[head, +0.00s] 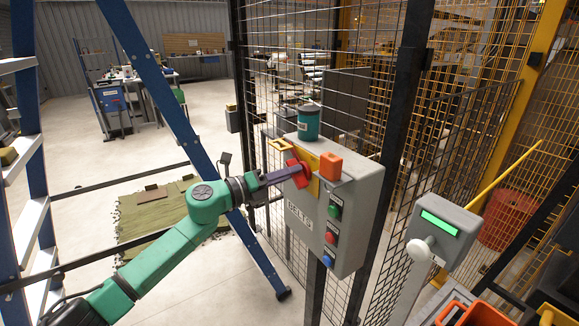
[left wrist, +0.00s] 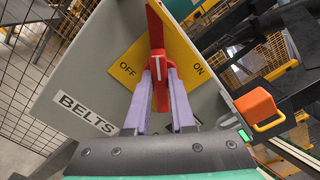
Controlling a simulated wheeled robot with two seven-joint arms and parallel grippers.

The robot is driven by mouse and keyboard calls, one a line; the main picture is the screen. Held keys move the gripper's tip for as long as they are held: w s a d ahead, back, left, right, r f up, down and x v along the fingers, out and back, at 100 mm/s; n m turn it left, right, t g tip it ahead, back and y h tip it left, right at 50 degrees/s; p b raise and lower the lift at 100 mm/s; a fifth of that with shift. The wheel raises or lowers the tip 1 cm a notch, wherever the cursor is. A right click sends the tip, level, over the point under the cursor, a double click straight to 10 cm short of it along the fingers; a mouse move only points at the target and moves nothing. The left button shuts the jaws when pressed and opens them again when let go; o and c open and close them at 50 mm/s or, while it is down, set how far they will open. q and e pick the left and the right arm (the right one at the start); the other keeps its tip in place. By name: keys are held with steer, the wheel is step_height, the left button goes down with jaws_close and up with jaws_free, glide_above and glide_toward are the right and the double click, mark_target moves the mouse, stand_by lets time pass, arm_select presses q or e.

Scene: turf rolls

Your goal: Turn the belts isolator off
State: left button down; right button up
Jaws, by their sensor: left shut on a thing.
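The belts isolator is a red rotary handle (head: 297,171) on a yellow plate (head: 313,187), on the front of a grey box (head: 348,215) labelled BELTS. My left gripper (head: 290,174) reaches it from the left. In the left wrist view, its two purple fingers (left wrist: 160,88) are shut on the red handle (left wrist: 156,30), one on each side. The yellow plate (left wrist: 184,47) reads OFF to the left of the handle and ON to its right. The handle's upper end lies between the two words; I cannot tell that it sits fully at either. My right gripper is not in view.
A grey post with a green display (head: 439,222) stands right. Mesh fence is behind; a blue ladder frame (head: 165,95) stands left.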

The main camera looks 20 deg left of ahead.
arm_select(q)
steer(key=shift+a+f+n+p, duration=0.1)
steer(key=shift+n+p, duration=1.1)
steer(key=shift+n, duration=0.6)
steer(key=shift+f+n+p, duration=0.1)
steer(key=shift+n+p, duration=1.05)
steer(key=shift+n, duration=0.65)
steer(key=c, duration=0.8)
jaws_free()
steer(key=shift+f, duration=0.1)
steer(key=shift+o, duration=0.2)
steer(key=b+v, duration=0.5)
steer(key=v, duration=0.9)
steer(key=shift+s, duration=0.2)
